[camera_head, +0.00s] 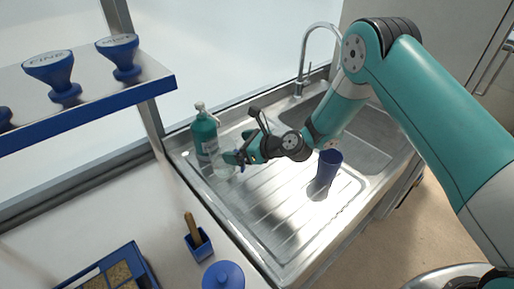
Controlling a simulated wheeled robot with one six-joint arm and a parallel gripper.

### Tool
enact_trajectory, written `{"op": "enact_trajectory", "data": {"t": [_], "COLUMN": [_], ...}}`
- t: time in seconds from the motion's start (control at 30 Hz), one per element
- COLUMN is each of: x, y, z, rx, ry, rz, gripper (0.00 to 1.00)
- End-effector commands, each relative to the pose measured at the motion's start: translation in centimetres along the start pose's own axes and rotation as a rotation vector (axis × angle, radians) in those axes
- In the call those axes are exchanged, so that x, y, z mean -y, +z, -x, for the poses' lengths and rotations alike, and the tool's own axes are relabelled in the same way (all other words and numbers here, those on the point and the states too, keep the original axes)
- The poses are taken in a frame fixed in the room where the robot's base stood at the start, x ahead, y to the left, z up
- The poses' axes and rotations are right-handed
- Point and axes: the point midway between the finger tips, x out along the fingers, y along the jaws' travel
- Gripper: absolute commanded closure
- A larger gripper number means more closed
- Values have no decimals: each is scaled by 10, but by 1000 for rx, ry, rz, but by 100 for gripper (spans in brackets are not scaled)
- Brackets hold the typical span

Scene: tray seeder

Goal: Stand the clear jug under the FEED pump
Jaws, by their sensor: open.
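A teal pump bottle (205,138) with a pale pump head stands at the back left of the steel draining board. Its label is too small to read, so I cannot tell if it says FEED. A clear, see-through vessel (223,170), seemingly the jug, is low in front of the bottle, close below its pump side. My gripper (238,158) is open, just right of and above the clear vessel. I cannot tell whether its fingers touch the vessel, and my gripper partly hides it.
A dark blue cup (327,170) stands on the draining board (275,205), right of my gripper. The sink tap (301,80) is behind. A shelf (120,95) holds blue-handled stamps at upper left. A blue holder (198,243), blue lid (223,275) and seed tray (147,272) sit in front.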

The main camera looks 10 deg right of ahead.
Motion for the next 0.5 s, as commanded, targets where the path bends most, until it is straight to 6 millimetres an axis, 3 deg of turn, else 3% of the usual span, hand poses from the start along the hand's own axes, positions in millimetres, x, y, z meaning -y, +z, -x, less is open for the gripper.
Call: {"op": "enact_trajectory", "data": {"t": [0.23, 0.5], "x": [1, 0], "y": [-2, 0], "z": [54, 81], "rx": [0, 1], "ry": [-3, 0], "rz": [-2, -1], "gripper": [0, 0]}}
